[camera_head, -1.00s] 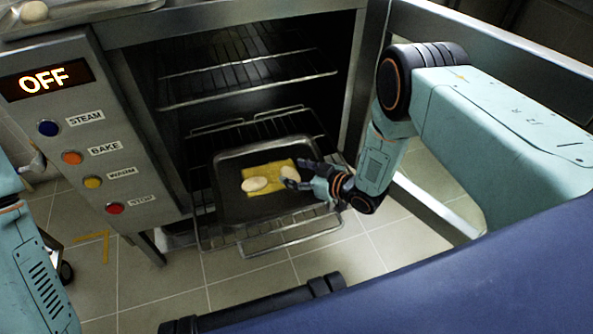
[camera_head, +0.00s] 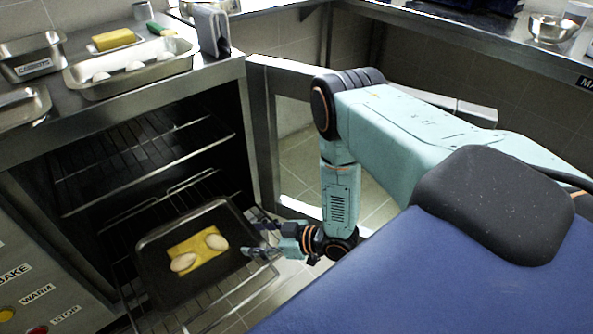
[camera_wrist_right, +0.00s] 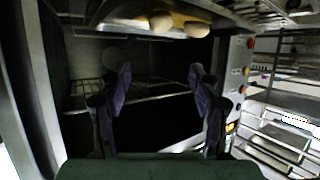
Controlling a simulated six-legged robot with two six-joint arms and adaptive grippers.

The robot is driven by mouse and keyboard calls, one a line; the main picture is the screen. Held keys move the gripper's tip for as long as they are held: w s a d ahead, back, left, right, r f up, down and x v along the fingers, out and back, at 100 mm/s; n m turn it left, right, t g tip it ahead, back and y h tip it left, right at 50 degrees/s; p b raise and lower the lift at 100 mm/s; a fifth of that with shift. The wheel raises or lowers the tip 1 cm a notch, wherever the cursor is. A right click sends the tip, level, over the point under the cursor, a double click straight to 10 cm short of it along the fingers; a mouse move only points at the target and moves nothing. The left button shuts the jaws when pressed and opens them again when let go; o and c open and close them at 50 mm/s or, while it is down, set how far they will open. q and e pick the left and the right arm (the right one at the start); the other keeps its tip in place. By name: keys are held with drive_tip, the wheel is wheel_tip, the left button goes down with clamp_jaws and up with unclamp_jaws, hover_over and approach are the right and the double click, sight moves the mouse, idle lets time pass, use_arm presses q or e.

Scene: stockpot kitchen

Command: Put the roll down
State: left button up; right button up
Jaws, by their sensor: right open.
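Two pale rolls lie on a yellow sheet (camera_head: 196,262) in a dark baking tray (camera_head: 158,288) on the pulled-out oven rack. One roll (camera_head: 183,262) is at the left, the other roll (camera_head: 216,242) at the right. My right gripper (camera_head: 262,252) is just right of the tray, apart from the right roll. In the right wrist view its fingers (camera_wrist_right: 160,88) are spread with nothing between them; the rolls (camera_wrist_right: 160,22) show at the top edge. My left gripper is not in view.
The oven rack (camera_head: 230,302) sticks out under the tray. A steel pan (camera_head: 125,78) with several pale rolls stands on the counter above the oven, near a yellow block (camera_head: 114,39). The oven door (camera_head: 262,130) stands open beside my right arm.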

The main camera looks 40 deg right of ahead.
drive_tip(key=s+a+f+m+g+h, duration=0.2)
drive_tip(key=s+g, duration=0.1)
drive_tip(key=s, duration=0.3)
drive_tip(key=s+a+f+m+g+h, duration=0.1)
drive_tip(key=s+m+g+h, duration=0.15)
drive_tip(key=s, duration=0.35)
drive_tip(key=s+d+r+m+g+h, duration=0.1)
drive_tip(key=s+r+g, duration=0.1)
drive_tip(key=s, duration=0.6)
drive_tip(key=s+d+r+m+g+h, duration=0.1)
drive_tip(key=s+g, duration=0.3)
drive_tip(key=s, duration=0.5)
drive_tip(key=shift+d+r+m+h, duration=0.2)
drive_tip(key=shift+r+m+h, duration=0.15)
drive_tip(key=shift+h, duration=0.1)
